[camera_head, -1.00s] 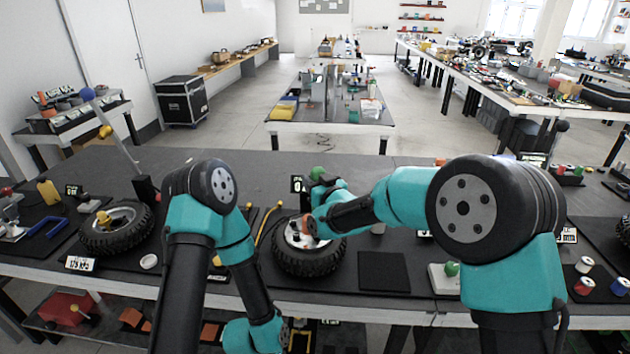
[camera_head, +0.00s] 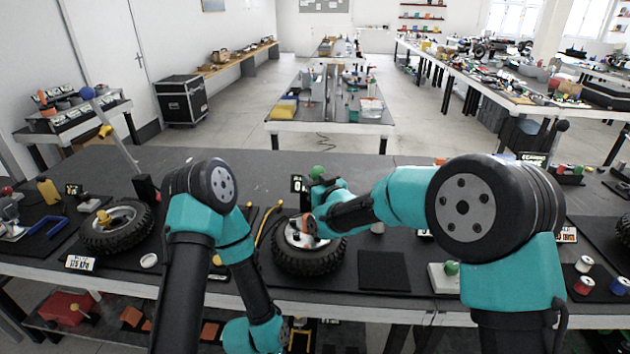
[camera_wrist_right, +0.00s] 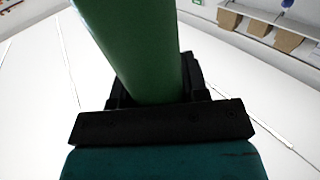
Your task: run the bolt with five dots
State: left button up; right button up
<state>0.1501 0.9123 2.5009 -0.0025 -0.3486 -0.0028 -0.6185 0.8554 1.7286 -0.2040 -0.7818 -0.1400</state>
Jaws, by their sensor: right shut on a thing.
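A wheel with a black tyre (camera_head: 306,262) lies on the bench in front of me. Its pale hub is partly covered by my right arm, and its bolts and any dots are too small to tell. My right gripper (camera_head: 318,183) is above the far side of this wheel in the head view. It is shut on a green tool (camera_head: 318,172), whose green top shows above the jaws. In the right wrist view the green tool (camera_wrist_right: 135,50) is a thick smooth cylinder between the black jaws. Its working end is hidden. My left arm hangs down in front of the bench; its gripper is out of view.
A second wheel (camera_head: 118,228) lies at the left, with a yellow part on its hub. A dark square mat (camera_head: 384,271) and a pale block with a green knob (camera_head: 451,269) are to the right. A small display (camera_head: 297,184) stands behind the near wheel.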

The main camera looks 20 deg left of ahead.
jog(key=shift+r, duration=2.75)
